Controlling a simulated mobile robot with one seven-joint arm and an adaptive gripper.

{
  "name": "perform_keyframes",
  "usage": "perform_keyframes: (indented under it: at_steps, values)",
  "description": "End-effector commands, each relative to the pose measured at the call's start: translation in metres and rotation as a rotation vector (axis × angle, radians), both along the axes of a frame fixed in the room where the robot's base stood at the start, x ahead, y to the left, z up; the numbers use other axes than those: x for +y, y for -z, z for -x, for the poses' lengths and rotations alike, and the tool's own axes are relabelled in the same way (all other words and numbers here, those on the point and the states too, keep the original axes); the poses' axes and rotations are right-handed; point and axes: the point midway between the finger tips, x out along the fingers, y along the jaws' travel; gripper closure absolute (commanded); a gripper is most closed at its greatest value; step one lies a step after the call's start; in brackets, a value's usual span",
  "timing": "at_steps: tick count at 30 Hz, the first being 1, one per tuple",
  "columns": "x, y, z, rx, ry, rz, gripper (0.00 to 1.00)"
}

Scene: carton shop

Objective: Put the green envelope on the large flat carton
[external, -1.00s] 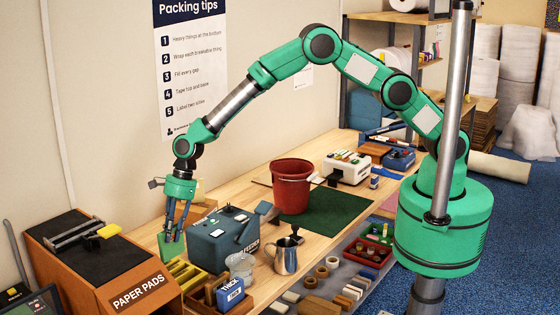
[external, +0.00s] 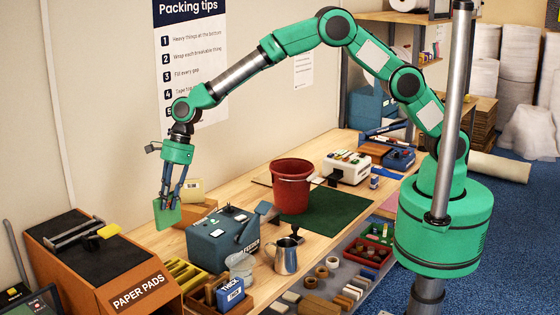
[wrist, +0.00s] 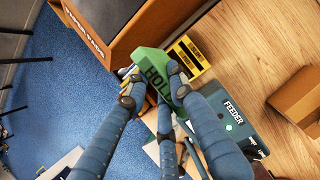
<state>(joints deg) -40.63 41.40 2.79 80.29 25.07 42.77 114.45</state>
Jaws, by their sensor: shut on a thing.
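The green envelope (external: 168,214) is held between the fingers of my gripper (external: 169,199), above the bench between the paper pads unit and the blue feeder. In the wrist view, the envelope (wrist: 153,68) shows dark lettering that starts "HOL", and the fingertips of my gripper (wrist: 155,86) close on it. A brown carton (external: 198,212) lies behind the feeder, partly hidden by it, and the wrist view shows a carton (wrist: 298,97) at the right edge. I cannot tell whether this is the large flat carton. The envelope is apart from it.
The blue feeder (external: 222,243) stands just right of my gripper. The paper pads unit (external: 135,285) is at the left. Yellow holders (external: 184,272), a glass cup (external: 240,265), a metal jug (external: 286,256) and a red bucket (external: 292,187) also stand on the bench.

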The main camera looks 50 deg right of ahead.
Motion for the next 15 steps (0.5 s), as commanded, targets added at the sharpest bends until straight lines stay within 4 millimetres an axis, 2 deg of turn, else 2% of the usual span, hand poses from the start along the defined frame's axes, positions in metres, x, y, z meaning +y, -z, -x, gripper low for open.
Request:
perform_keyframes:
  at_steps: [1, 8, 11, 15]
  values:
    - [-0.012, 0.006, -0.006, 0.004, 0.016, 0.004, 1.0]
    - [-0.06, 0.003, -0.038, 0.003, 0.083, 0.003, 1.0]
    - [-0.09, 0.001, -0.055, 0.003, 0.127, 0.002, 1.0]
    - [-0.142, 0.0, -0.08, 0.004, 0.196, 0.003, 1.0]
